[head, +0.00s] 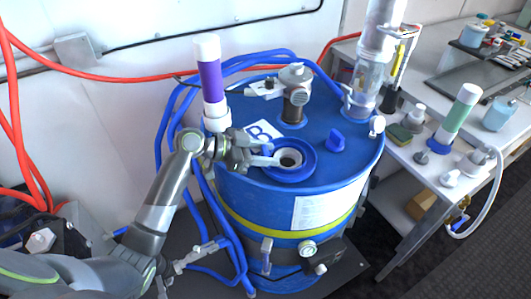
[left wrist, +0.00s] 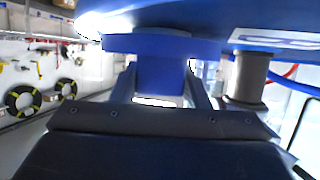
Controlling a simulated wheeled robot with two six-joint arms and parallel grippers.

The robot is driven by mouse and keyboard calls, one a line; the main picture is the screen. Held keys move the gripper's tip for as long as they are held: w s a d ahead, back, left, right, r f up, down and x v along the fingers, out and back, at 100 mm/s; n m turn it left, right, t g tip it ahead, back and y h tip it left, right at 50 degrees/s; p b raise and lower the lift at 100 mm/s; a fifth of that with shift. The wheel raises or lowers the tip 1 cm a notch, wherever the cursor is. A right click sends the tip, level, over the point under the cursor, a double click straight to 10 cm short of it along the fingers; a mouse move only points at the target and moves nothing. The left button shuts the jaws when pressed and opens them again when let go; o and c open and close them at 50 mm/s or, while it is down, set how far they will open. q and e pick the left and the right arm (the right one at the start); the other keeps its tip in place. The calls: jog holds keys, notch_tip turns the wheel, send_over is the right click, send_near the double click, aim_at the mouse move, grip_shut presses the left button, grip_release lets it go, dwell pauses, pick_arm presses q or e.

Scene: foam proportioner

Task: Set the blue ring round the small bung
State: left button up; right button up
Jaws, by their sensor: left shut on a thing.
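The blue ring (head: 312,158) is at the front left of the blue drum's lid (head: 340,170). Inside it shows a grey-rimmed dark round opening, which looks like the small bung (head: 288,159). The ring appears around it in the head view; whether it rests on the lid or is held just above, I cannot tell. My left gripper (head: 272,154) reaches in from the left and is shut on the ring's left side. In the left wrist view, a blue flanged piece (left wrist: 160,72) sits between the fingers, close to a blue surface. My right gripper is not in view.
A purple-and-white tube (head: 209,80) stands to the left. A bench (head: 410,165) with several small items is on the right. Blue hoses run behind the drum.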

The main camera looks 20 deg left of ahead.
pick_arm(q)
jog(key=shift+f+b, duration=0.6)
jog(key=shift+f, duration=0.05)
jog(key=o, duration=0.7)
jog(key=shift+o, duration=0.2)
jog(key=shift+a, duration=0.1)
jog(key=shift+p+v, duration=0.75)
jog(key=shift+v, duration=1.95)
jog(key=v, duration=0.5)
jog(key=shift+s+a+r+p, duration=0.1)
jog(key=shift+s+r+p, duration=0.1)
jog(key=shift+p, duration=0.2)
